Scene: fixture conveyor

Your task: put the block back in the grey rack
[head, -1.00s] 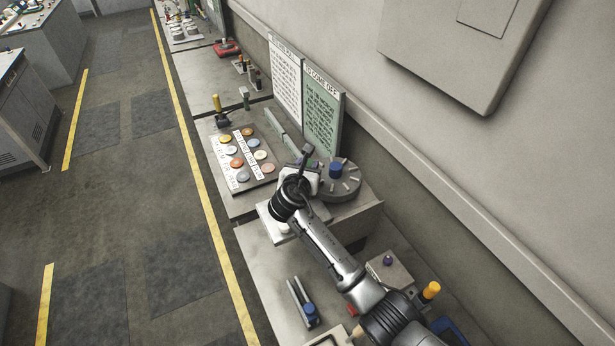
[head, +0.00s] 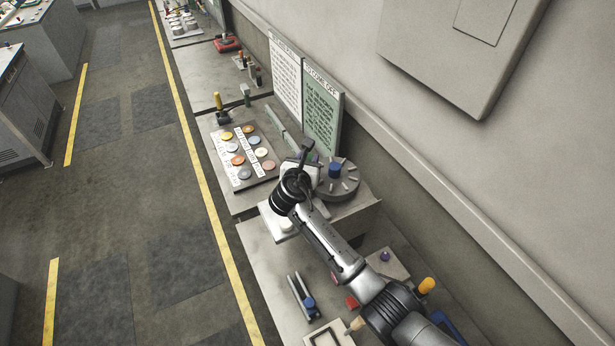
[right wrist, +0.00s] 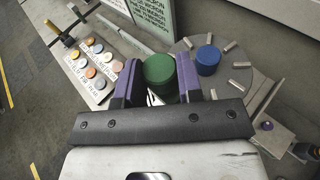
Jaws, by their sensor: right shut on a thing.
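A green round block (right wrist: 160,72) is between the purple-lined fingers of my right gripper (right wrist: 155,88), which is shut on it in the right wrist view. In the head view my right gripper (head: 301,172) is over the bench beside the round grey disc (head: 347,186), and my wrist hides the held block. A blue round block (head: 335,170) stands on the disc; it also shows in the right wrist view (right wrist: 207,60), right of the green block and apart from it. A long grey strip (head: 277,122) lies before the signs; I cannot tell whether it is the grey rack. My left gripper is out of view.
A board of coloured discs (head: 226,170) lies left of my right gripper. A green sign (head: 322,112) and a white sign (head: 286,78) stand behind the bench against the wall. A box with a purple knob (head: 387,262) and a yellow-topped post (head: 427,286) are near my forearm.

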